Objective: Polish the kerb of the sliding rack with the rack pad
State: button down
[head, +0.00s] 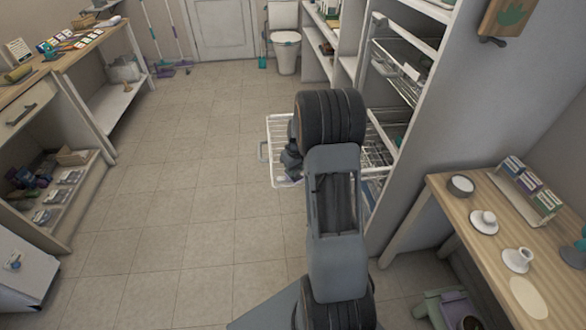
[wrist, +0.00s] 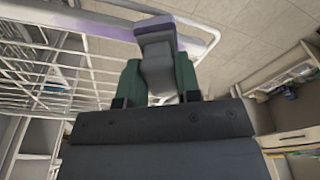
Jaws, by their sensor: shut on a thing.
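My gripper (wrist: 159,72) is shut on the rack pad (wrist: 158,48), a grey block held upright between two green fingers in the wrist view. The pad's far end meets the kerb (wrist: 88,20) of the sliding rack, or lies very close to it; I cannot tell for certain. The white wire sliding rack (head: 269,130) is pulled out from the shelf unit in the head view. My arm hides much of the rack and the gripper there.
The tall shelf unit (head: 436,92) stands right of the rack. A wooden table (head: 452,196) with small white pieces is at the lower right. A workbench (head: 72,55) with shelves is on the left. The tiled floor (head: 185,170) left of the rack is clear.

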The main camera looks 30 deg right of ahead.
jog(key=shift+s+d, duration=0.3)
jog(key=shift+d, duration=0.3)
jog(key=shift+s+d, duration=0.25)
jog(key=shift+d, duration=0.35)
jog(key=shift+s+d, duration=0.3)
jog(key=shift+d, duration=0.3)
jog(key=shift+s+d+b, duration=0.2)
jog(key=shift+s+d, duration=0.15)
jog(key=shift+d, duration=0.3)
jog(key=shift+s+d+b, duration=0.15)
jog(key=shift+s+d, duration=0.15)
jog(key=shift+d, duration=0.4)
jog(key=shift+s+d+b, duration=0.2)
jog(key=shift+s+d, duration=0.15)
jog(key=shift+d, duration=0.3)
jog(key=shift+d, duration=0.1)
jog(key=shift+s+d, duration=0.3)
jog(key=shift+d, duration=0.35)
jog(key=shift+s+d, duration=0.35)
jog(key=shift+d, duration=0.25)
jog(key=shift+s+d, duration=0.3)
jog(key=shift+d, duration=0.35)
jog(key=shift+r, duration=0.1)
notch_tip(320, 180, up, 7)
jog(key=p, duration=0.4)
